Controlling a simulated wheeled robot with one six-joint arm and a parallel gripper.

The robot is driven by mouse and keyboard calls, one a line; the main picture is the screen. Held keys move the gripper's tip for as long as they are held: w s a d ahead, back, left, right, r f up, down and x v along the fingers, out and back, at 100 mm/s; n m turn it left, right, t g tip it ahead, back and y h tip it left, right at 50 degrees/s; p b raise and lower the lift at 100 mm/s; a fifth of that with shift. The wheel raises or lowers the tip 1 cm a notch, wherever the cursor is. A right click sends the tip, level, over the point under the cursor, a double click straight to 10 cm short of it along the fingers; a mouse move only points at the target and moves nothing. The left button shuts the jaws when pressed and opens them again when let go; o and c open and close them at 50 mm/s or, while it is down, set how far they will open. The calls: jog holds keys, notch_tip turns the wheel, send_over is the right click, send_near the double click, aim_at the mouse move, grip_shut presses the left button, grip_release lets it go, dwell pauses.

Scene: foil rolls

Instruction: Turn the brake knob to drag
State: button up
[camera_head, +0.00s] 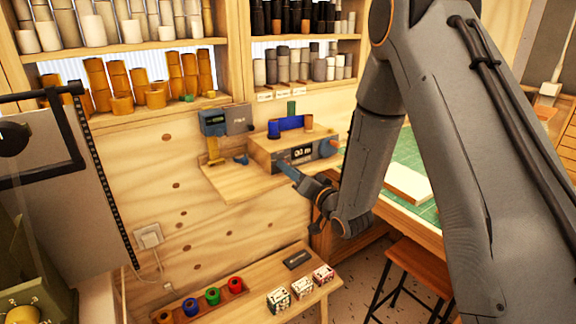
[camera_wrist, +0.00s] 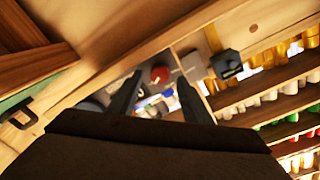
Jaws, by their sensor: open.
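A grey-blue device with a small lit display (camera_head: 302,153) sits on the wooden wall shelf. A reddish round knob (camera_wrist: 160,73) shows in the wrist view, just beyond and between my fingertips; I take it for the brake knob. Its pointer and marks are too small and blurred to read. My gripper (camera_wrist: 158,92) is open, with its two dark fingers apart and nothing seen between them. In the head view my gripper (camera_head: 288,172) is in front of the device, and hides part of its front. I cannot tell whether a finger touches the knob.
A blue and grey unit (camera_head: 222,122) stands left of the device. Blue and green spools (camera_head: 291,122) sit on top of it. Shelves of foil rolls (camera_head: 130,85) are above. A lower bench (camera_head: 240,300) holds coloured rolls and small boxes. A green mat (camera_head: 412,160) lies at right.

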jog(key=shift+p+x, duration=0.3)
jog(key=shift+x, duration=1)
jog(key=c, duration=1)
jog(key=shift+c, duration=0.2)
jog(key=shift+n+b, duration=0.4)
jog(key=n+b, duration=0.4)
jog(key=shift+f+n, duration=0.15)
jog(key=shift+n, duration=0.15)
jog(key=n+b, duration=0.5)
jog(key=n, duration=0.1)
jog(key=shift+n+b, duration=0.3)
jog(key=shift+n, duration=0.1)
